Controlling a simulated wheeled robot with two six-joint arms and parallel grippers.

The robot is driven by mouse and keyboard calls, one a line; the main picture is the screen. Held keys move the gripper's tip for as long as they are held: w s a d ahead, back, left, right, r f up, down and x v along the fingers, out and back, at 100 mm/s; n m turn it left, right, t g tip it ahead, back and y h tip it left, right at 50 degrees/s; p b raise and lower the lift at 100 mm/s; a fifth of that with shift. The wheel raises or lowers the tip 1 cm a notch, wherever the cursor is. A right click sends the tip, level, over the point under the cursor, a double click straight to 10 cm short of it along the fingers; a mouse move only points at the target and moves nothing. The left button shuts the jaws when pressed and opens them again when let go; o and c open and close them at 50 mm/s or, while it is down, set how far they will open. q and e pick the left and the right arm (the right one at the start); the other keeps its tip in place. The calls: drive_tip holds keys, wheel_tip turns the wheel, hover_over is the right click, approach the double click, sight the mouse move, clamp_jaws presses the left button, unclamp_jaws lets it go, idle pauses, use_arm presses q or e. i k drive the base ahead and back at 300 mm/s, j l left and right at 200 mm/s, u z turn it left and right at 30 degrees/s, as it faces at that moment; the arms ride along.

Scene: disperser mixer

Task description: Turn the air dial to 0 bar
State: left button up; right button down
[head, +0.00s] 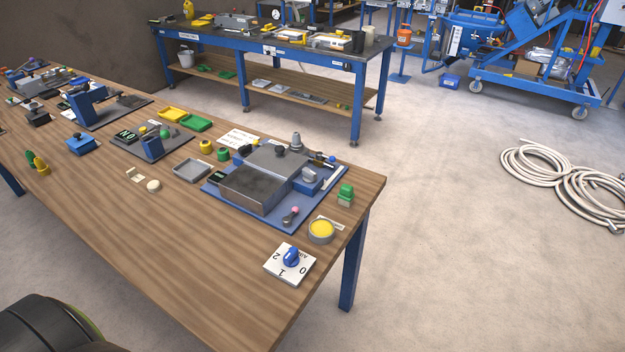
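The air dial is a blue knob (291,257) on a white square plate (274,271) lying on the wooden bench near its front right corner. The plate carries the black marks 2, 1 and 0, seen upside down, with 2 on the left, 1 at the near side and 0 on the right. Small lettering at the far right edge appears to read AIR. The knob is too small here to tell which mark it points at. Neither of my grippers shows in the head view, and nothing touches the dial.
A round yellow-topped grey button (321,231) and a green block (345,195) stand behind the dial. A blue-based machine (255,189) is farther left. The wooden bench (215,270) is bare left of the dial; its right edge is close. A dark rounded shape fills the lower left corner.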

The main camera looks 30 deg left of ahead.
sight(291, 259)
drive_tip(key=k+j+u, duration=0.15)
drive_tip(key=u, duration=0.7)
